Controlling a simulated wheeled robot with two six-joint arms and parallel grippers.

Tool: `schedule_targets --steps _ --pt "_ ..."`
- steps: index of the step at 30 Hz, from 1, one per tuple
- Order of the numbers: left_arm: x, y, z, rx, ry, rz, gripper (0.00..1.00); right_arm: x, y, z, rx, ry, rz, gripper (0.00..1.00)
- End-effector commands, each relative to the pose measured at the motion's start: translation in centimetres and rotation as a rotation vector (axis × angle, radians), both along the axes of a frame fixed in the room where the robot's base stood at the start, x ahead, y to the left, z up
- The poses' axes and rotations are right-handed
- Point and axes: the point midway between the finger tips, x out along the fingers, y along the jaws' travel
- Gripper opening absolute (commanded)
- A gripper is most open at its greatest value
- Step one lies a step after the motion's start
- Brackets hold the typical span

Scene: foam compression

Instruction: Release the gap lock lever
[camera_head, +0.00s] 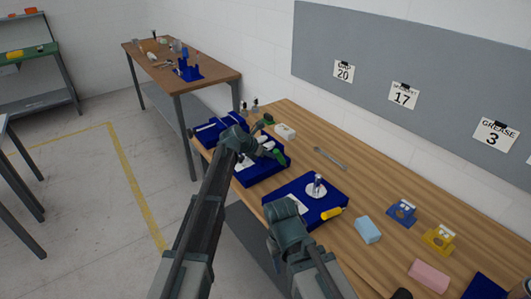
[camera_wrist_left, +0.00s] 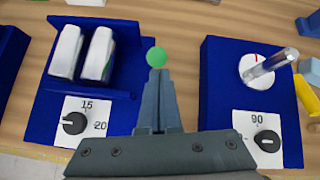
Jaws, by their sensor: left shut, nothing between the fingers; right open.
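The gap fixture, a blue block (camera_wrist_left: 75,105) with two white pads and a 15/20 dial, stands at left in the left wrist view. It also shows in the head view (camera_head: 262,172), partly behind my left arm. A round green knob (camera_wrist_left: 157,57), apparently the lever's end, is beside its right side. My left gripper (camera_wrist_left: 158,84) is shut and empty, its tips right at the knob; I cannot tell whether they touch. In the head view my left gripper (camera_head: 275,153) is over the fixture. My right gripper (camera_head: 287,218) is open by the second blue block, its fingers hard to make out.
The second blue block (camera_head: 330,207) carries a clear upright post and a dial marked 90. A yellow-handled tool (camera_head: 332,212), light-blue block (camera_head: 367,230), pink block (camera_head: 429,276) and brackets lie to the right. A metal tool (camera_head: 328,158) lies behind on open wood.

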Motion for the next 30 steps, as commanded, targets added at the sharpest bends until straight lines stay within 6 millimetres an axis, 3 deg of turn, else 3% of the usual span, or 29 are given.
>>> schedule_targets --steps 12,30 --pt "1.7 -2.3 1.8 -0.003 -0.002 0.000 0.00 0.0 0.0 1.8 0.000 0.000 0.001 0.50" --pt "2.3 -3.2 2.3 -0.010 -0.006 0.000 0.00 0.0 0.0 2.1 0.000 0.000 0.001 0.50"
